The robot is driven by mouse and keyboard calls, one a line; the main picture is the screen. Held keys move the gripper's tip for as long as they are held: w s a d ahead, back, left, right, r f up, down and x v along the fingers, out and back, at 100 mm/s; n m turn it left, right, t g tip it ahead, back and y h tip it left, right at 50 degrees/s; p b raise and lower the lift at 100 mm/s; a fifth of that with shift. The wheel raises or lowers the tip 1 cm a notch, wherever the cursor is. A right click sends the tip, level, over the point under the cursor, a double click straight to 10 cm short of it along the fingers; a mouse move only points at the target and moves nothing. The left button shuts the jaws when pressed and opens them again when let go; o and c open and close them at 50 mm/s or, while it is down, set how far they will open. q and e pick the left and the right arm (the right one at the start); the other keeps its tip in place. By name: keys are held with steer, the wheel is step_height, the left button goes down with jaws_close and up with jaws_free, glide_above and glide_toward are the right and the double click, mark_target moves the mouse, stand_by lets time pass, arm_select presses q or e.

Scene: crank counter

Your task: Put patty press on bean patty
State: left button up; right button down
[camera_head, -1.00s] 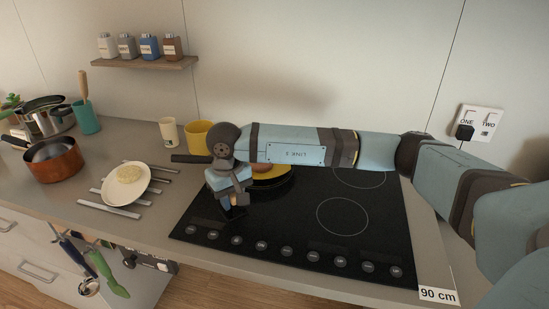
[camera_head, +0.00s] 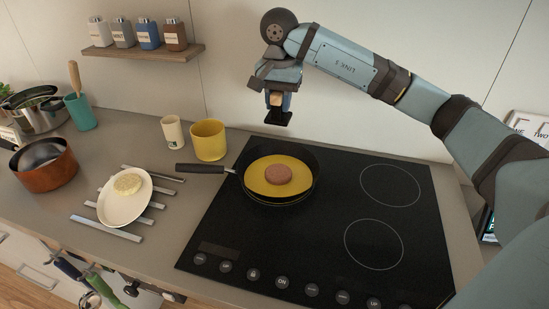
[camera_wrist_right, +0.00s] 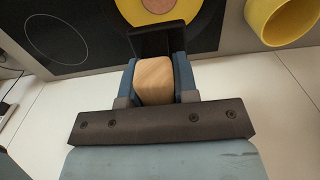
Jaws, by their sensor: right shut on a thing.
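My right gripper (camera_head: 277,98) is shut on the wooden handle of the patty press, whose black plate (camera_head: 278,117) hangs below the fingers. In the right wrist view the wooden handle (camera_wrist_right: 154,80) sits between the fingers, with the dark plate beyond it. The press is in the air, above and behind the pan, apart from the patty. The brown bean patty (camera_head: 279,174) lies in the middle of the yellow-bottomed dark pan (camera_head: 262,200). The patty also shows partly at the top of the right wrist view (camera_wrist_right: 160,5). My left gripper is not in view.
The pan stands on the black cooktop (camera_head: 330,230), its handle (camera_head: 200,169) pointing left. A yellow mug (camera_head: 208,141) and a pale cup (camera_head: 172,133) stand behind left. A white plate (camera_head: 112,214) with a pale round piece rests on metal bars. A spice shelf (camera_head: 150,57) hangs above.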

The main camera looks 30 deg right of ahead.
mark_target(279, 119)
step_height(279, 119, down, 17)
steer(key=shift+s+r, duration=0.1)
steer(key=shift+r, duration=0.1)
stand_by(0.3)
steer(key=shift+f, duration=0.15)
steer(key=c, duration=0.9)
jaws_free()
step_height(279, 119, up, 12)
steer(key=shift+r, duration=0.2)
steer(key=shift+s+f, duration=0.1)
